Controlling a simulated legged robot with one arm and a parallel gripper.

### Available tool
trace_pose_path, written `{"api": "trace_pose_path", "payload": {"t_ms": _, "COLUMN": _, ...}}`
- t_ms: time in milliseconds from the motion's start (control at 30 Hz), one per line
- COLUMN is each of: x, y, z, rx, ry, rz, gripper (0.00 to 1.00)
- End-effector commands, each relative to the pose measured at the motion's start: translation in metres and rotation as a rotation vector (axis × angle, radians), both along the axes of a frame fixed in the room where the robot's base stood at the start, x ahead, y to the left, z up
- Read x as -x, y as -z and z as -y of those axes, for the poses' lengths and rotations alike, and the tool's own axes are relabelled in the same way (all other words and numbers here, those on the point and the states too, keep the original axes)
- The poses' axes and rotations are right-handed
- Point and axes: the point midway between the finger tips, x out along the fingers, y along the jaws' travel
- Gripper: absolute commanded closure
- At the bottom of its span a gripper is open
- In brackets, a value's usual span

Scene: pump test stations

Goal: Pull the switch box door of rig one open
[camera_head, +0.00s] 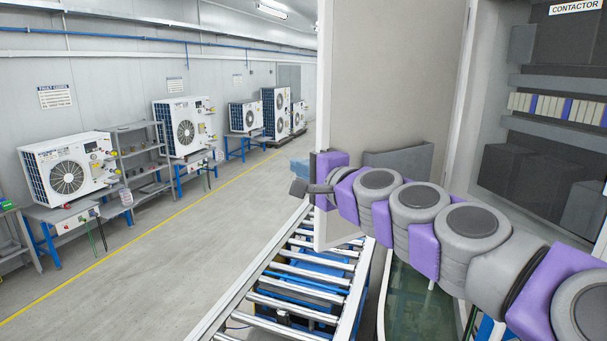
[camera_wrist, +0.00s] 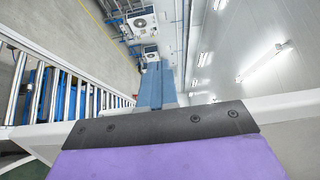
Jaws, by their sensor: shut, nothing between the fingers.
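The switch box door (camera_head: 395,65) stands swung open, its beige inner face with a grey pocket (camera_head: 400,160) toward me. The switch box (camera_head: 515,60) is open at the right, with dark modules, a row of small pale and blue blocks and a CONTACTOR label inside. My purple and grey arm crosses in front of the door's inner face. My gripper (camera_head: 302,188) is shut and empty at the door's free left edge, its tip reaching just past it. Contact with the door cannot be told. The wrist view shows the blue-grey fingers (camera_wrist: 154,86) together.
A roller conveyor (camera_head: 300,275) runs below the door; it also shows in the wrist view (camera_wrist: 60,85). Several white fan units, including one at the left (camera_head: 68,172), stand on benches along the wall. A metal shelf (camera_head: 140,160) stands between two units. Grey floor (camera_head: 170,250) lies open at left.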

Motion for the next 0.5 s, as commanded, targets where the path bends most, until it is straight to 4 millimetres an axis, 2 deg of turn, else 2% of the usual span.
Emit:
{"api": "trace_pose_path", "payload": {"t_ms": 33, "x": -0.013, "y": -0.003, "z": -0.002, "rx": -0.004, "ry": 0.018, "rz": 0.006, "gripper": 1.0}}
{"api": "trace_pose_path", "payload": {"t_ms": 200, "x": -0.037, "y": -0.003, "z": -0.022, "rx": 0.001, "ry": 0.02, "rz": 0.007, "gripper": 1.0}}
{"api": "trace_pose_path", "payload": {"t_ms": 500, "x": -0.062, "y": -0.004, "z": -0.031, "rx": -0.002, "ry": 0.019, "rz": 0.007, "gripper": 1.0}}
